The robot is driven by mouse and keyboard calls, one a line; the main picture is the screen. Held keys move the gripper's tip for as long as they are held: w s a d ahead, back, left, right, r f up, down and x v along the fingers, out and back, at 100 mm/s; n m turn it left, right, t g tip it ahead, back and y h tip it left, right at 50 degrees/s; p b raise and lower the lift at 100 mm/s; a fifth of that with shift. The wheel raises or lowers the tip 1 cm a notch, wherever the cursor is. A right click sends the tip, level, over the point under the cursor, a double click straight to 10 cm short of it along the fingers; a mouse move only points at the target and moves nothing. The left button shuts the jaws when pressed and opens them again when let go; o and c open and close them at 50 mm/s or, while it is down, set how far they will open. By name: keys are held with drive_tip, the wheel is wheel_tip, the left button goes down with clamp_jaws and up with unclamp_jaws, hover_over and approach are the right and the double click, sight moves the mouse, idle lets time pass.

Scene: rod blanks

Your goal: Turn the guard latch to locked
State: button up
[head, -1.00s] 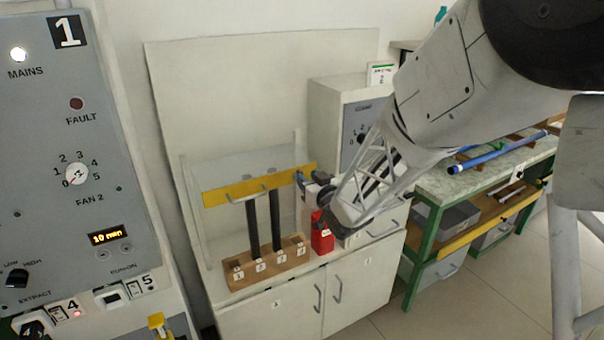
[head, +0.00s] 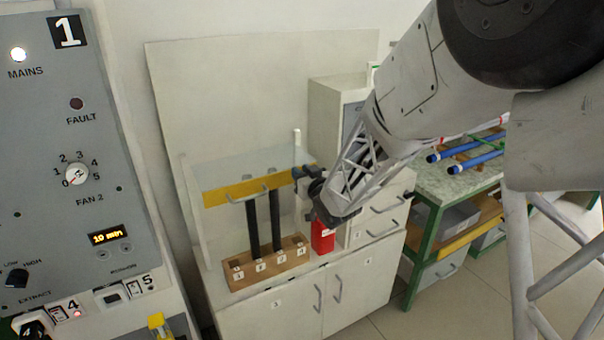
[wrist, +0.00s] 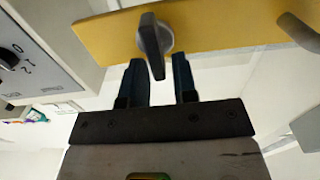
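The guard latch (wrist: 154,42) is a dark grey lever knob on the yellow bar (wrist: 220,28) of the clear guard. In the wrist view its handle points down toward my gripper. My gripper (wrist: 160,72) is open, with one dark blue finger on each side of the handle's lower end. The gap on the right looks wider than on the left; I cannot tell whether either finger touches it. In the head view my gripper (head: 298,174) is at the right end of the yellow bar (head: 228,194) and hides the latch.
A wooden block (head: 268,262) with dark rods stands under the guard. A red object (head: 322,238) stands to its right, below my wrist. A pale grey cabinet (head: 335,115) is behind. The bar's handle (wrist: 300,32) sticks out at the right.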

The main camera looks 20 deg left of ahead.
sight(289, 177)
clamp_jaws()
drive_tip(key=shift+a+r+n, duration=0.1)
drive_tip(key=shift+n, duration=0.3)
drive_tip(key=n, duration=0.4)
drive_tip(key=s+a+f+n, duration=0.1)
drive_tip(key=n, duration=0.7)
drive_tip(key=shift+s+a+f, duration=0.25)
drive_tip(key=shift+s, duration=0.05)
drive_tip(key=n, duration=0.2)
drive_tip(key=f+n, duration=0.1)
drive_tip(key=n, duration=0.2)
drive_tip(key=shift+s+a, duration=0.1)
